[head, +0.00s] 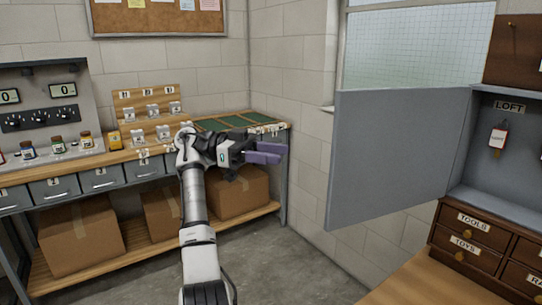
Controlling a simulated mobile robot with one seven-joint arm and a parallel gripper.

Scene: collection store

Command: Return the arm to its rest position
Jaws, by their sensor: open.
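My gripper (268,152) is in the middle of the head view, at the end of my raised arm. Its purple fingers point to the right and stand apart, with nothing seen between them. The arm rises from the bottom of the picture and bends at the top. The gripper appears in front of the right end of the workbench (135,157), and its distance from the bench is hard to tell.
An open grey cabinet door (394,155) stands to the right of my gripper. Wooden drawers (476,228) and a wooden top (432,281) are at the lower right. Cardboard boxes (80,236) sit on the bench's lower shelf. Grey floor (312,268) is clear between.

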